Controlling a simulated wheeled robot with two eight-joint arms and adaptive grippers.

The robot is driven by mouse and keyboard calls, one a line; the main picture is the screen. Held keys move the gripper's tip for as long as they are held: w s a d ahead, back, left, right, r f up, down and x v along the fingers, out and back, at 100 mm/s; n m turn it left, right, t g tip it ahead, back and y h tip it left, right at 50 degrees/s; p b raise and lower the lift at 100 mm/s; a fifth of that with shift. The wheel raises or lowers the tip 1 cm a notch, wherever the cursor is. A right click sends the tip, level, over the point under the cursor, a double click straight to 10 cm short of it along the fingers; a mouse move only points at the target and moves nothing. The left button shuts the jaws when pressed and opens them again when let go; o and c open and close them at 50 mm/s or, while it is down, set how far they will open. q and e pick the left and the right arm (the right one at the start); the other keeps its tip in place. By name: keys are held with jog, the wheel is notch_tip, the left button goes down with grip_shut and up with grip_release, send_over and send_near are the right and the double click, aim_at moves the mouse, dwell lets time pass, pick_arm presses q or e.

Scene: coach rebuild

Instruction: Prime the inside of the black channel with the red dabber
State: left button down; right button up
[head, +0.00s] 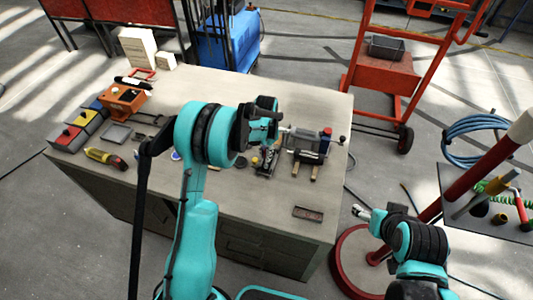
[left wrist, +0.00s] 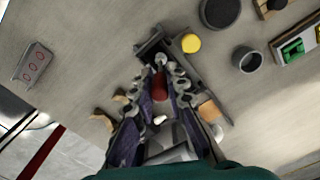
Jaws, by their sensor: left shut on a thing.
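My left gripper (head: 268,158) reaches down to the table top, its fingers small and partly hidden in the head view. In the left wrist view the left gripper (left wrist: 165,72) is shut on the red dabber (left wrist: 160,86), whose red body shows between the fingers. A black angular piece (left wrist: 152,43), seemingly the black channel, lies just past the fingertips; the fingers hide part of it. I cannot tell whether the dabber touches it. My right gripper (head: 361,212) hangs empty beyond the table's right side; its jaws are too small to judge.
A black fixture (head: 308,157) with wooden feet stands beside the left gripper. A yellow round piece (left wrist: 190,43) and a black cup (left wrist: 246,59) are close by. A small marked plate (head: 308,213) lies near the front edge.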

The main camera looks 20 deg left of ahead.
pick_arm(q)
jog(key=shift+s, duration=0.35)
jog(key=shift+r, duration=0.1)
jog(key=shift+r+p, duration=0.35)
jog(key=shift+r, duration=0.55)
jog(key=shift+r+p, duration=0.3)
jog(key=shift+r, duration=0.35)
jog(key=shift+r+p, duration=1.15)
jog(key=shift+r, duration=1.3)
pick_arm(e)
jog(key=shift+s+a+r, duration=0.1)
jog(key=shift+a+r, duration=0.2)
jog(key=shift+r, duration=0.65)
jog(key=shift+s+a+r, duration=0.1)
jog(key=shift+a+r, duration=0.15)
jog(key=shift+r, duration=0.65)
